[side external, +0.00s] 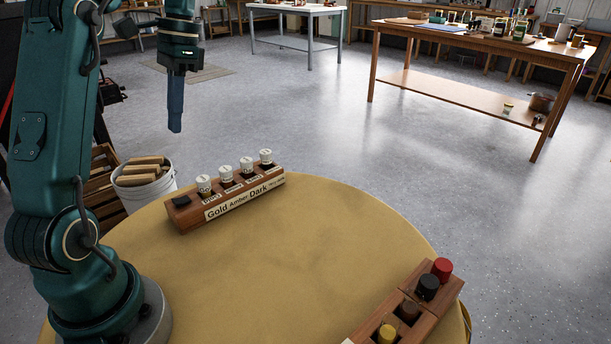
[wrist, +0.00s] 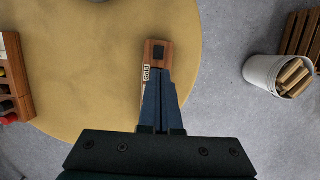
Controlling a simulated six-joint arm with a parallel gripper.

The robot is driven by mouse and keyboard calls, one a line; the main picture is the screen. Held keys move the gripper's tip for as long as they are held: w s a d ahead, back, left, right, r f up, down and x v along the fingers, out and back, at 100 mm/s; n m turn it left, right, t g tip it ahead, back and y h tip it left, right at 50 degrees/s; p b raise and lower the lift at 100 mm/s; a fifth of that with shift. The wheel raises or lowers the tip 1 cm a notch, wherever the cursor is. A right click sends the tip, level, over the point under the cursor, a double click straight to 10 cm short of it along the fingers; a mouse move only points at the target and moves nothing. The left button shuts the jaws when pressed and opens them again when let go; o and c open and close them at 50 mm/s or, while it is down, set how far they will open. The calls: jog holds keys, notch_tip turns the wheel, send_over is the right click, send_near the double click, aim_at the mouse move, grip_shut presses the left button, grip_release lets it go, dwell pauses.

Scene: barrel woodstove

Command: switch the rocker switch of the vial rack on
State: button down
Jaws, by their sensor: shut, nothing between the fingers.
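The vial rack (side external: 230,204) is a long wooden block on the yellow round table. It holds several white-capped vials (side external: 225,174) and a front label reading "Gold Amber Dark". Its black rocker switch (side external: 181,201) is at the rack's left end; I cannot tell which way it is tilted. In the wrist view the switch (wrist: 158,52) shows just beyond my fingertips, and my fingers hide most of the rack. My gripper (side external: 175,130) is shut and empty, pointing down, well above the table near the switch end. It also shows in the wrist view (wrist: 160,75).
A second wooden rack (side external: 417,318) with red, black, brown and yellow-topped items stands at the table's right front. A white bucket of wood pieces (side external: 143,181) stands on the floor beyond the table's left edge. The middle of the yellow table (side external: 300,260) is clear.

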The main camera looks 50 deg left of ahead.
aim_at(186, 198)
jog(key=shift+w+d+t, duration=0.1)
jog(key=shift+w+t, duration=0.2)
jog(key=shift+w, duration=0.3)
jog(key=shift+f, duration=0.15)
jog(key=s+f, duration=0.1)
jog(key=f, duration=0.8)
jog(key=s+f, duration=0.1)
jog(key=f, duration=0.3)
jog(key=shift+s+f, duration=0.25)
jog(key=shift+s, duration=0.05)
